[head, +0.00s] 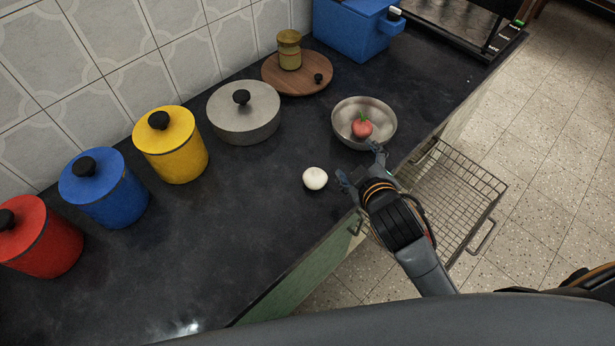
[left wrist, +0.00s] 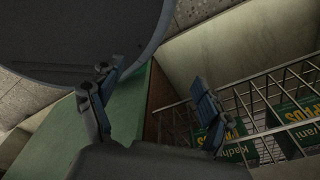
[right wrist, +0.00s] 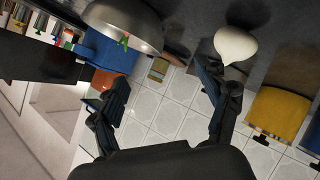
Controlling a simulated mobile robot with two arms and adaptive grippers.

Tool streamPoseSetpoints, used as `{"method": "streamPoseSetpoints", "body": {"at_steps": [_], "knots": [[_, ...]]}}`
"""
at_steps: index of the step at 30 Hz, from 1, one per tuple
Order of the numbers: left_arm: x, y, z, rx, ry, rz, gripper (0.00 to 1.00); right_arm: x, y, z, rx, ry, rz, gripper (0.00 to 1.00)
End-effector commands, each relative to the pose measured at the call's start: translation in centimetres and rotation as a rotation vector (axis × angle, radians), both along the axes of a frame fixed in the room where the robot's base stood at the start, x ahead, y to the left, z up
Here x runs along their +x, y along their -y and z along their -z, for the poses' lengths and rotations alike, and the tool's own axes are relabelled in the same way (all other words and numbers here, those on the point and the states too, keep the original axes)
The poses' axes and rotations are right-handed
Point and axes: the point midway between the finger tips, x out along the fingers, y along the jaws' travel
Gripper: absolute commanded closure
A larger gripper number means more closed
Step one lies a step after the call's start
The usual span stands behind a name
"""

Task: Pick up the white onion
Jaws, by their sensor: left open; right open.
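The white onion (head: 315,178) sits on the dark countertop (head: 240,220), left of the steel bowl. It also shows at the top of the right wrist view (right wrist: 236,45), beyond one fingertip. My right gripper (head: 361,162) is open and empty, just right of the onion and apart from it, near the counter's front edge. In its wrist view the two fingers (right wrist: 165,92) are spread wide. My left gripper is outside the head view. In the left wrist view my left gripper (left wrist: 155,90) is open and empty, near the wire basket.
A steel bowl (head: 347,107) with a red tomato-like item (head: 362,127) stands close behind my right gripper. A lidded pot (head: 243,112) and yellow, blue and red canisters (head: 170,145) line the wall side. A wire basket (head: 460,178) sticks out in front. Counter left of the onion is clear.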

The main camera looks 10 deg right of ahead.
Motion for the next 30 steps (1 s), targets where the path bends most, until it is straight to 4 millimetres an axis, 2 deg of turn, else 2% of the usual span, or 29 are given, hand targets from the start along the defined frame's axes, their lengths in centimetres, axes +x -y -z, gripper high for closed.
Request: {"method": "streamPoseSetpoints", "body": {"at_steps": [1,3,5,6,9,12,15,17,20,23,24,26,29,30], "knots": [[0.0,0.0,0.0,0.000,0.000,0.000,0.22,1.8,-0.8,-2.7,-0.066,0.107,-0.056,0.23],[0.0,0.1,0.0,-0.001,0.000,0.000,0.22,3.8,-2.3,-6.7,-0.178,0.267,-0.143,0.23],[0.0,0.3,0.1,-0.003,0.000,-0.001,0.22,5.1,-4.2,-10.6,-0.293,0.426,-0.226,0.23],[0.0,0.4,0.1,-0.004,0.000,-0.002,0.22,5.7,-5.6,-13.3,-0.378,0.540,-0.285,0.23],[0.0,0.4,0.1,-0.004,0.000,-0.002,0.22,5.5,-10.1,-19.7,-0.622,0.837,-0.436,0.23],[0.0,0.2,0.2,-0.003,-0.001,-0.002,0.22,3.4,-14.9,-24.2,-0.883,1.130,-0.581,0.23],[0.0,0.0,0.2,0.000,0.000,-0.002,0.22,0.2,-19.3,-26.2,-1.156,1.409,-0.724,0.23],[0.0,-0.1,0.2,0.001,0.000,-0.002,0.22,-1.9,-21.6,-26.2,-1.325,1.571,-0.810,0.23],[0.0,-0.1,0.3,0.001,0.000,-0.003,0.22,-5.0,-24.3,-24.2,-1.609,1.824,-0.959,0.23],[0.0,-0.1,0.3,0.001,0.000,-0.003,0.22,-7.0,-25.2,-20.5,-1.897,2.055,-1.127,0.23],[0.0,-0.1,0.3,0.001,0.000,-0.003,0.22,-7.4,-25.0,-18.7,1.973,-2.097,1.179,0.23],[0.0,-0.1,0.4,0.001,0.000,-0.003,0.22,-7.5,-24.0,-15.8,1.844,-1.905,1.126,0.23],[0.0,-0.1,0.4,0.001,0.000,-0.003,0.22,-6.5,-20.8,-11.3,1.623,-1.594,1.061,0.23],[0.0,-0.1,0.4,0.002,0.000,-0.003,0.22,-5.8,-19.0,-9.8,1.536,-1.480,1.043,0.23]]}}
